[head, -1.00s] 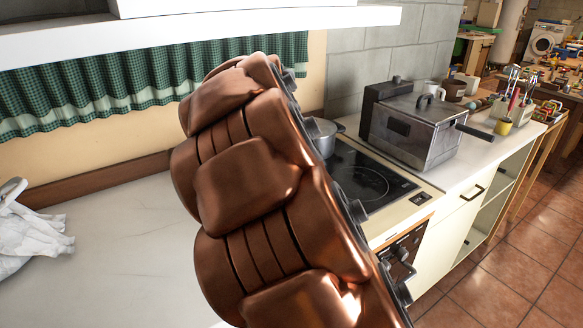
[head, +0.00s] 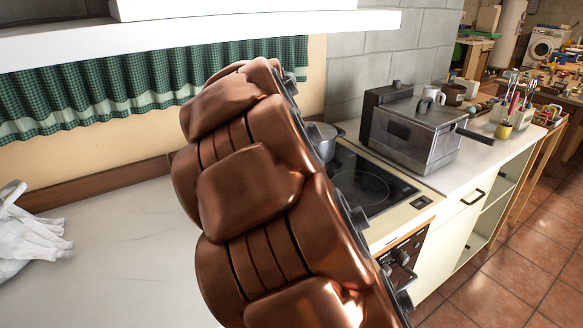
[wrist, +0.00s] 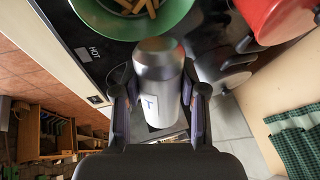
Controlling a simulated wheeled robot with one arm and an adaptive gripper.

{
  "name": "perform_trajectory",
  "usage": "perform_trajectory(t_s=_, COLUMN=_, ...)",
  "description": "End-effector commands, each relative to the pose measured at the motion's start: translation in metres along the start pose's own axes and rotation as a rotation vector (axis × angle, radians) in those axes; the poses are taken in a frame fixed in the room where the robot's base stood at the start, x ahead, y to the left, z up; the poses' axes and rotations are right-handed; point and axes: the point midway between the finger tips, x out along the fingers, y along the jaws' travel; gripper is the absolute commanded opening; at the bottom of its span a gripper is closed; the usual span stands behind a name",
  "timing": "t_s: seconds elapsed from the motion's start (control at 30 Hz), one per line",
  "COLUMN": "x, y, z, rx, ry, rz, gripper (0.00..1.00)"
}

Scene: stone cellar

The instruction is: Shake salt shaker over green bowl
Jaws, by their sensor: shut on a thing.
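My gripper (wrist: 158,88) is shut on the salt shaker (wrist: 158,72), a silver cylinder with a rounded metal top and a dark letter on its side. The fingers clasp it from both sides in the wrist view. The green bowl (wrist: 176,16) is at the top of that view, with several pale yellow sticks in it. The shaker's rounded top end points toward the bowl and overlaps its rim in the picture; I cannot tell the height between them. In the head view my arm hides the gripper, shaker and bowl.
A red pot (wrist: 284,14) and a grey pot (wrist: 222,70) stand beside the bowl in the wrist view. In the head view, a metal fryer (head: 415,135) stands beyond the black hob (head: 372,185). The white counter (head: 120,240) on the left is mostly clear.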

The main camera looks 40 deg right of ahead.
Motion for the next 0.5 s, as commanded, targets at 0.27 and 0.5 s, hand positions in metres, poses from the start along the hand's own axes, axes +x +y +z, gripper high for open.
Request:
perform_trajectory(t_s=0.27, x=-0.002, y=-0.001, z=-0.001, rx=0.0, ry=0.001, rz=-0.002, gripper=0.0)
perform_trajectory(t_s=0.5, x=-0.02, y=-0.007, z=-0.011, rx=0.001, ry=0.003, rz=-0.004, gripper=0.0)
